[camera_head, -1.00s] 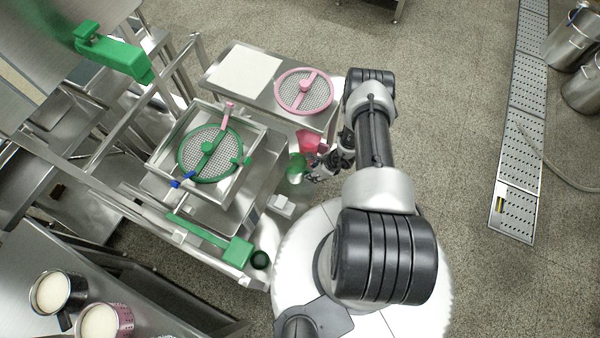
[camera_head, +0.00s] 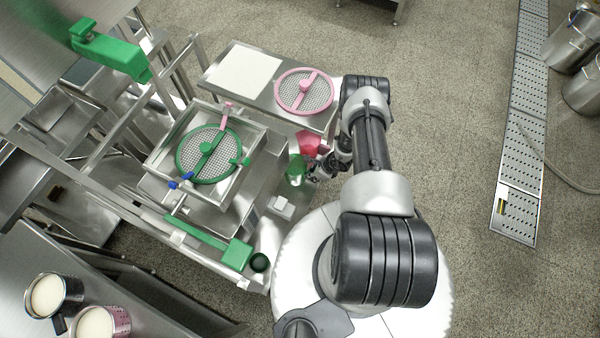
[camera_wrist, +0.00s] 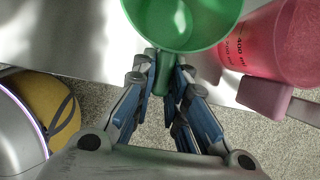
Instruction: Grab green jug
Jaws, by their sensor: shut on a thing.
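The green jug (camera_head: 296,170) stands near the edge of the steel surface, to the left of my arm. In the wrist view the green jug (camera_wrist: 182,22) shows at the top, and its handle (camera_wrist: 165,72) points toward me. My gripper (camera_wrist: 166,78) is shut on that handle, with a finger on each side. In the head view my gripper (camera_head: 314,168) is small and dark, just right of the jug. I cannot tell whether the jug touches the surface.
A pink jug (camera_head: 309,142) stands close beside the green one; its handle (camera_wrist: 262,97) is near my right finger in the wrist view. A green-rimmed sieve (camera_head: 240,140) sits in a steel tray to the left. A pink sieve (camera_head: 331,93) lies behind. Open floor lies to the right.

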